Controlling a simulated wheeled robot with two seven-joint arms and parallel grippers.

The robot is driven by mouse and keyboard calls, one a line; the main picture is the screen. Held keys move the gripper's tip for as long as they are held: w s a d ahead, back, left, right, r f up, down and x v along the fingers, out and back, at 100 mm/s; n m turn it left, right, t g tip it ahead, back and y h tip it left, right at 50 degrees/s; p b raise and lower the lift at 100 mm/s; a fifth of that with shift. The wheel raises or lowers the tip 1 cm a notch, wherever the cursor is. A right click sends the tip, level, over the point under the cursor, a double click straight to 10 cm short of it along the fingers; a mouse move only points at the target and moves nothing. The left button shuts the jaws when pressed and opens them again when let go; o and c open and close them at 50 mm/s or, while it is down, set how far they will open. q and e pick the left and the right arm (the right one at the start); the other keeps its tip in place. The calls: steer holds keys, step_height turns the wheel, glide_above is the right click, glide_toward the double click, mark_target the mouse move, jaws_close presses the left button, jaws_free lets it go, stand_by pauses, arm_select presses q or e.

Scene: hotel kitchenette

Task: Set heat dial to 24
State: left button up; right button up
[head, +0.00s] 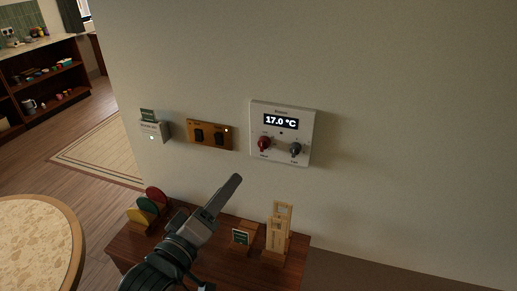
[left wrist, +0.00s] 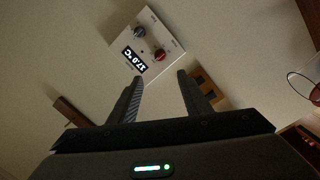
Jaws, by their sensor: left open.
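The white thermostat panel (head: 284,132) is mounted on the wall and its display (head: 281,121) reads 17.0 °C. Below the display are a red dial (head: 264,143) on the left and a dark grey dial (head: 295,149) on the right; the small lettering under them is too blurred to read. My left gripper (head: 228,188) is below and left of the panel, apart from it. In the left wrist view the panel (left wrist: 150,42) shows rotated beyond the open, empty fingers (left wrist: 157,88), with the red dial (left wrist: 132,56) nearer them than the grey dial (left wrist: 139,32). My right gripper is not in view.
A wooden switch plate (head: 210,135) and a small white box (head: 153,131) are left of the panel. Below, a wooden table (head: 228,262) holds coloured discs (head: 148,203), a small sign (head: 241,237) and a wooden stand (head: 279,233). The wall right of the panel is bare.

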arm_select(q)
steer(key=shift+w, duration=0.1)
steer(key=p, duration=0.5)
glide_toward(260, 147)
steer(key=x, duration=0.8)
steer(key=shift+r, duration=0.1)
steer(key=shift+w+d+p, duration=0.25)
steer(key=shift+w+p, duration=0.05)
steer(key=shift+w, duration=0.15)
steer(key=c, duration=1)
